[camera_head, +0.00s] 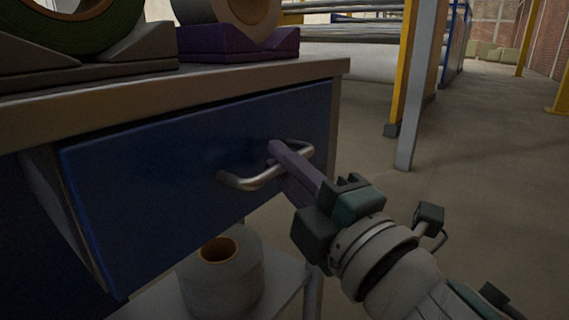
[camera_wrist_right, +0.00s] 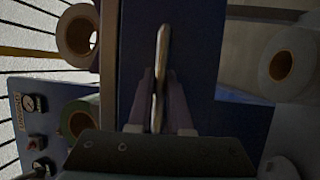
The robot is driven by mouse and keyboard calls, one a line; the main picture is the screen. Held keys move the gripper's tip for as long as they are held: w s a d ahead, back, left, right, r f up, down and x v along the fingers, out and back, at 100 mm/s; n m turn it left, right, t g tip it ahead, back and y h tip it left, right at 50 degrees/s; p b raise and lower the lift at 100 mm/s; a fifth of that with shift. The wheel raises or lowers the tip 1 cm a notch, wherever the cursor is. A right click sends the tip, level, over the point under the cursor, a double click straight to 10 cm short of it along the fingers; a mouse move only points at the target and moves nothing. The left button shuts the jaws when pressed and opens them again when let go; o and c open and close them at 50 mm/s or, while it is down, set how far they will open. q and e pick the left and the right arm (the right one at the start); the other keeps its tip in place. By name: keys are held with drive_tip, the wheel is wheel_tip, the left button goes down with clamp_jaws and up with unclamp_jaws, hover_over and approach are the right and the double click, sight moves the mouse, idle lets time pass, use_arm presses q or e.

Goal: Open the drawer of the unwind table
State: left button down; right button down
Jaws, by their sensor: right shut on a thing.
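The unwind table (camera_head: 170,92) stands at the left with its blue drawer (camera_head: 130,200) under the top. A grey side shows behind the left end of the drawer front, so the drawer stands out somewhat from the table body. A curved metal handle (camera_head: 240,183) is on the drawer front. My right gripper (camera_head: 290,160) is shut on the handle near its right end. In the right wrist view the handle (camera_wrist_right: 161,60) runs between the two purple fingers of the right gripper (camera_wrist_right: 159,85). My left gripper is not in view.
Film rolls rest in cradles (camera_head: 235,42) on the table top. A grey roll (camera_head: 222,285) stands on a lower shelf (camera_head: 285,280) under the drawer. Yellow and grey posts (camera_head: 408,110) stand further back. The floor at the right is clear.

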idle(0.4)
drive_tip(key=shift+s+d, duration=0.15)
drive_tip(key=shift+d, duration=0.05)
drive_tip(key=s+d+p, duration=0.5)
drive_tip(key=s+d, duration=0.6)
drive_tip(key=d, duration=0.5)
drive_tip(key=shift+s, duration=0.3)
drive_tip(key=c, duration=0.8)
unclamp_jaws()
drive_tip(key=shift+c, duration=0.2)
drive_tip(key=v, duration=1)
drive_tip(key=shift+p, duration=0.45)
